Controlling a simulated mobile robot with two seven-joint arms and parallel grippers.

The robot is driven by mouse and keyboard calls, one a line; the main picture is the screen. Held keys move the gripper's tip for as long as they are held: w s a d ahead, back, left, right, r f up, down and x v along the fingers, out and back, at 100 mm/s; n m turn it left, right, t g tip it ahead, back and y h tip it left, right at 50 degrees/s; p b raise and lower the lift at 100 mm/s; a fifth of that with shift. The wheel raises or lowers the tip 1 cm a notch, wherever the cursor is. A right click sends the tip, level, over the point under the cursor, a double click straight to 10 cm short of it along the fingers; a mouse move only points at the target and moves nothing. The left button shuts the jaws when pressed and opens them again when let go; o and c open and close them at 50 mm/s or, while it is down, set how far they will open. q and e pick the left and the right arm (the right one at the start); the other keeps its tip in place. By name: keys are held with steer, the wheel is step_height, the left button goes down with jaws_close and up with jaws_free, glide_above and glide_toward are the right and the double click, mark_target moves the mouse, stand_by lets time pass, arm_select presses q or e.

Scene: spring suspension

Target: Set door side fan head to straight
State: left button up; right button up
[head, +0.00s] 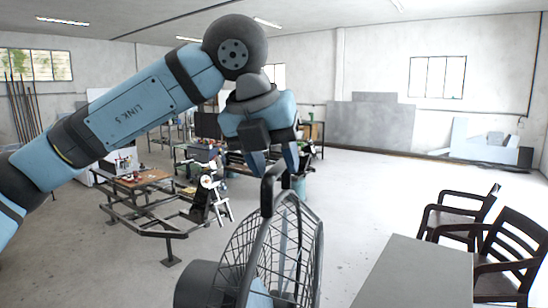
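A dark fan head (284,245) stands close in front at the bottom middle, with a round wire cage and a grey motor housing (198,287) on its left. The cage is seen nearly edge-on and faces to the right. A dark upright loop (268,192) rises from the top of the cage. My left gripper (274,163) hangs above the loop, pointing down. The fan's lower part is out of view. My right gripper does not show clearly; a blue patch shows low behind the cage wires.
A grey table (415,275) is at the lower right, with dark wooden chairs (508,255) beside it. A metal frame bench (150,195) with small parts stands at the left behind my arm. Open floor lies behind the fan, up to grey panels (370,125) at the wall.

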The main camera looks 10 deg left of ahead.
arm_select(q)
jaws_close()
steer(key=shift+s+f+m+h+b, duration=0.25)
steer(key=shift+m+h+b, duration=0.15)
steer(key=shift+m+b, duration=0.5)
steer(key=shift+s+a+m+g+b, duration=0.2)
steer(key=shift+m+g+b, duration=0.2)
steer(key=shift+m+b, duration=0.25)
steer(key=shift+s+a+r+m+h+b, duration=0.1)
steer(key=shift+s+r+m+h+b, duration=0.1)
steer(key=shift+m+h+b, duration=0.4)
steer(key=shift+s+a+m+g+b, duration=0.2)
steer(key=shift+m+g, duration=0.15)
steer(key=shift+m, duration=0.45)
steer(key=shift+s+a+m+g+b, duration=0.15)
steer(key=shift+m+g, duration=0.2)
steer(key=shift+m, duration=0.4)
steer(key=shift+r+m, duration=0.1)
steer(key=shift+m, duration=0.2)
